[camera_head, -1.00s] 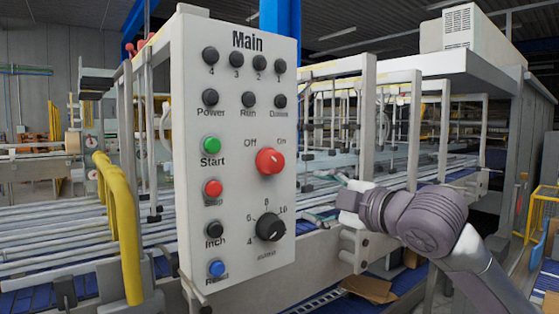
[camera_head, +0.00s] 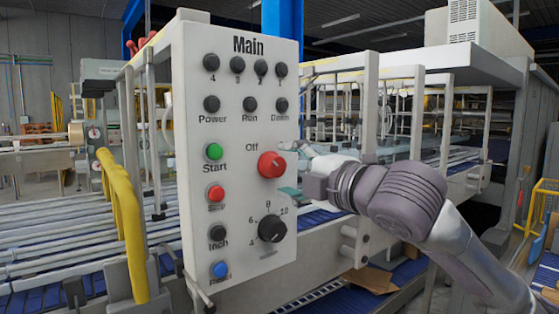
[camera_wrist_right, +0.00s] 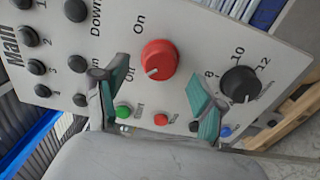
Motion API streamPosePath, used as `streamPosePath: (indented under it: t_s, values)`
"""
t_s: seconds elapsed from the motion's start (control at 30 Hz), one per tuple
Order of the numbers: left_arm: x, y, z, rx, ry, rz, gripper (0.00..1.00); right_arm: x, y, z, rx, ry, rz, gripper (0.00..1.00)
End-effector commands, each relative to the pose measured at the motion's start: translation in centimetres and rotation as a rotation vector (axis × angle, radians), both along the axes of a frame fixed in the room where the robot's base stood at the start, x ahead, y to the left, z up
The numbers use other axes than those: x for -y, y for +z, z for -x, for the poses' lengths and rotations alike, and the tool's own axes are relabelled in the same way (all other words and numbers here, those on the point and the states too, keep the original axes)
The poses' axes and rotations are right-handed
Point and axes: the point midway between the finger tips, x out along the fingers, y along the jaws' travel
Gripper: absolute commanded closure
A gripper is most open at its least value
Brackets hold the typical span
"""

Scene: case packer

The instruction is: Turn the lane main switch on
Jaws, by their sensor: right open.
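The lane main switch is a red rotary knob (camera_head: 271,164) on the white Main panel (camera_head: 262,88), below the label Off. In the right wrist view the red knob (camera_wrist_right: 160,59) shows between the labels On and Off, its white mark on the Off side. My right gripper (camera_head: 288,168) is open at the panel's right edge, beside the knob, and hides the On label. In the wrist view its two teal-padded fingers (camera_wrist_right: 160,88) stand apart, with the knob in line with the gap and nothing held. I cannot tell if they touch it. My left gripper is not in view.
A black numbered dial (camera_head: 271,229) sits below the red knob. A green Start button (camera_head: 214,152) and several other buttons are on the left. A yellow rail (camera_head: 122,225) stands left of the panel. Conveyor lanes and a metal frame lie behind.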

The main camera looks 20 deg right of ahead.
Motion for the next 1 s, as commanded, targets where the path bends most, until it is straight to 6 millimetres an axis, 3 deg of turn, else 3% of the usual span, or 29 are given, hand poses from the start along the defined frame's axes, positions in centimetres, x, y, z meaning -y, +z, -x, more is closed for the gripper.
streamPosePath:
  t_s: [0.2,0.57,0.93,1.0]
  values:
    - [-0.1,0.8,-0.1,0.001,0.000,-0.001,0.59,-0.9,0.1,-2.4,-0.001,0.002,-0.001,0.30]
    - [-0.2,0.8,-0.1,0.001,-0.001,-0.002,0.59,-1.0,-0.1,-2.9,0.000,0.000,0.000,0.30]
    - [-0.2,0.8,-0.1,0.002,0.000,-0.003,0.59,-1.0,-0.1,-2.8,-0.001,0.000,0.000,0.90]
    - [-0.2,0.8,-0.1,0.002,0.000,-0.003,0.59,-1.0,-0.1,-2.8,-0.001,0.000,-0.001,0.91]
